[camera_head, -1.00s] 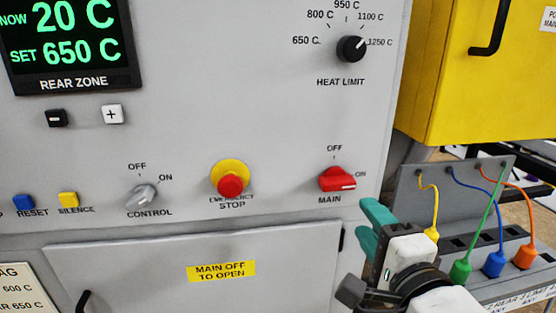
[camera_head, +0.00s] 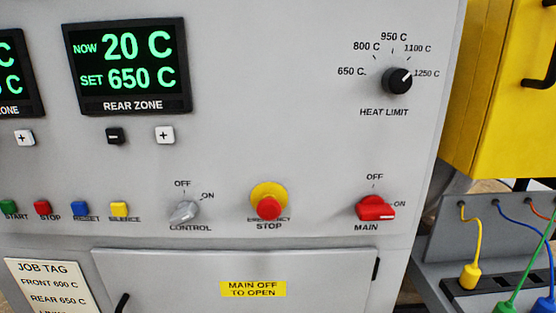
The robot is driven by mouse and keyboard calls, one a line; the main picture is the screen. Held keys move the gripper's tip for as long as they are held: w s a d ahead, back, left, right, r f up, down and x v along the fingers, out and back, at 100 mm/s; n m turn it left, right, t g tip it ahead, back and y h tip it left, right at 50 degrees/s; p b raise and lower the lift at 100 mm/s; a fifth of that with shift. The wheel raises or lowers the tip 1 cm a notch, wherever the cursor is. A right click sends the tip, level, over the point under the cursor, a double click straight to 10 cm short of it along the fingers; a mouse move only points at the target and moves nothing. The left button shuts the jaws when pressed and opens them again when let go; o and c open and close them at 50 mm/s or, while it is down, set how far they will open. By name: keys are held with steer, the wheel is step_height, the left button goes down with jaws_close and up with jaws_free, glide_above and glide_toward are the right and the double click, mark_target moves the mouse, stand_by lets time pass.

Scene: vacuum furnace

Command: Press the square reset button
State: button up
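A green START button (camera_head: 8,207) is at the left edge. My gripper is not in this view now, so its opening and its distance from the button are hidden.
The control knob (camera_head: 184,211), emergency stop (camera_head: 268,208) and red main switch (camera_head: 375,208) stick out in the same row. A door with a black handle (camera_head: 122,303) is below. Plugged coloured cables (camera_head: 470,275) and a yellow cabinet (camera_head: 500,90) stand at the right.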

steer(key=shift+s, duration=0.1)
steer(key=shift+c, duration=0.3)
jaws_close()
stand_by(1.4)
